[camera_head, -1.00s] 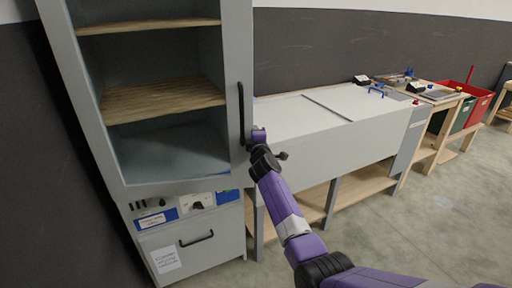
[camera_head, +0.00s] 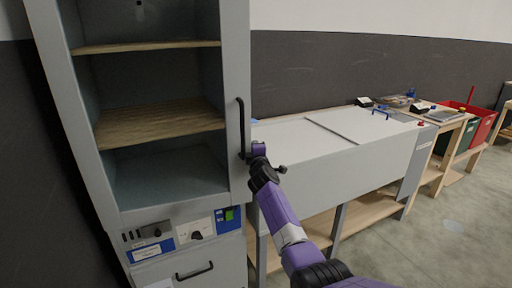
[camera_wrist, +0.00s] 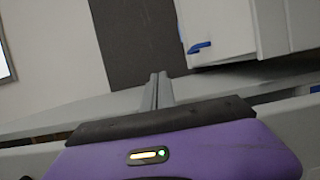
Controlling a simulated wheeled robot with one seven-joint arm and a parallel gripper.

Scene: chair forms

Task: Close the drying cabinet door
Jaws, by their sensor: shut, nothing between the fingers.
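The tall grey drying cabinet (camera_head: 85,120) stands at the left in the head view. Its door (camera_head: 236,60) has a grey frame around a clear opening and a long black upright handle (camera_head: 241,125) near the right edge. The door looks flush or almost flush with the cabinet; I cannot make out a gap. My gripper (camera_head: 250,152) is beside the lower end of the handle, close to the door frame; I cannot tell whether it touches. In the wrist view its two grey fingers (camera_wrist: 158,90) are together with nothing between them.
A control panel (camera_head: 180,235) with a green patch and a black-handled drawer (camera_head: 194,272) are below the door. A long grey-white bench unit (camera_head: 340,145) stands right of the cabinet. Further right are a cluttered wooden table (camera_head: 448,118) and a red bin (camera_head: 480,128). Grey floor is free at right.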

